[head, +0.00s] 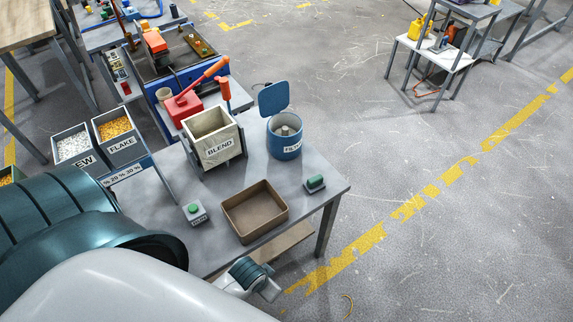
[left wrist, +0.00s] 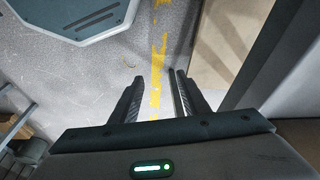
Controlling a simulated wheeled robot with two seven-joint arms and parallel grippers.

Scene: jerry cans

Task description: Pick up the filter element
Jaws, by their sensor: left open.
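A blue round canister (head: 284,143) stands at the back right of the grey table, its blue lid (head: 274,97) tipped up open. Its label is partly readable as "FIL". A pale round piece with a raised centre (head: 286,130) shows inside; it looks like the filter element. My left gripper (left wrist: 157,76) is open and empty in the left wrist view, with bare floor beyond its fingers. The canister is not in that view. In the head view, part of my arm shows below the table's front edge, but no fingers can be made out. My right gripper is not seen.
On the grey table (head: 322,190) are an open brown tray (head: 228,214), a BLEND bin (head: 211,153), a green-button box (head: 195,213) and a small green-topped block (head: 315,184). FLAKE and other bins stand left. Floor right of the table is clear.

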